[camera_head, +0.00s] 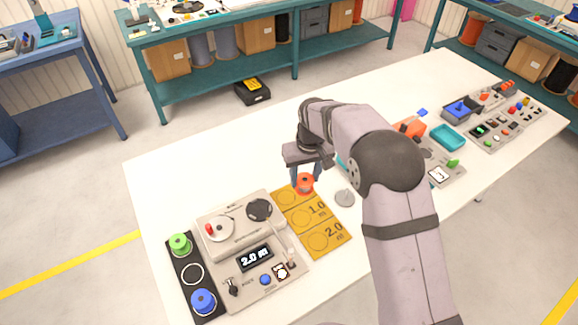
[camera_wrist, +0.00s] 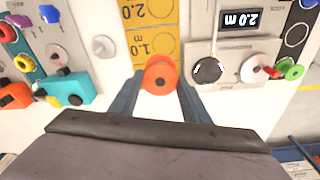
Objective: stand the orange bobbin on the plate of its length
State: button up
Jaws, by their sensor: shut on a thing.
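The strip has ringed plates; 1.0 and 2.0 can be read, and the third label is hidden by the bobbin and gripper. I cannot tell whether the bobbin touches the strip. The measuring machine's display (camera_head: 255,259) reads 2.0 m.
A dark rack (camera_head: 193,276) left of the machine (camera_head: 240,230) holds a green bobbin (camera_head: 180,244) and a blue bobbin (camera_head: 204,301), with an empty ring between. A small grey disc-topped post (camera_head: 345,198) stands right of the strip. Panels and a teal tray (camera_head: 448,138) lie farther right.

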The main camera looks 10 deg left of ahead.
jog(key=s+d+f+n, duration=0.2)
jog(key=s+d+f, duration=0.4)
jog(key=s+f, duration=0.2)
jog(key=shift+d+f+n, duration=0.4)
jog(key=shift+f, duration=0.5)
jog(key=shift+f+b, duration=1.5)
jog(key=shift+f, duration=0.8)
jog(key=shift+f, duration=0.15)
